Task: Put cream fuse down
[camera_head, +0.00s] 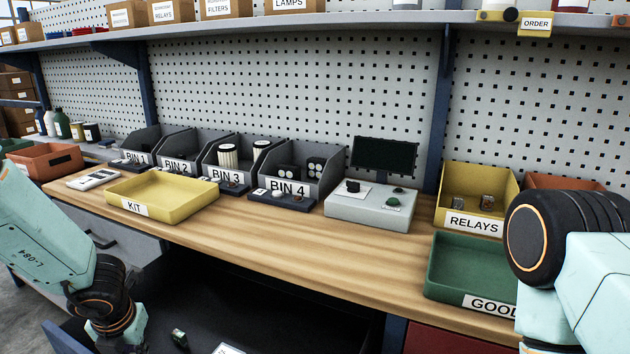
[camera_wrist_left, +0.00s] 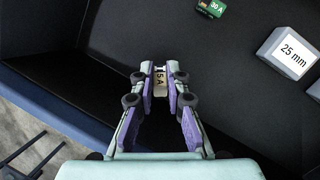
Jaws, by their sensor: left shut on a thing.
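The cream fuse (camera_wrist_left: 160,84), marked 5 A, is between the fingertips of my left gripper (camera_wrist_left: 160,88) in the left wrist view. The gripper is shut on it, above the black floor of an open drawer (camera_wrist_left: 115,35). I cannot tell whether the fuse touches that floor. In the head view my left arm reaches down at the lower left, and its fingers and the fuse are out of frame. My right arm shows at the right edge; its gripper is out of view.
A green 30 A fuse (camera_wrist_left: 211,9) and a white block marked 25 mm (camera_wrist_left: 289,53) lie in the drawer. The bench above holds a yellow KIT tray (camera_head: 187,207), several grey bins, a grey tester box (camera_head: 368,213) and a green GOOD tray (camera_head: 446,289).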

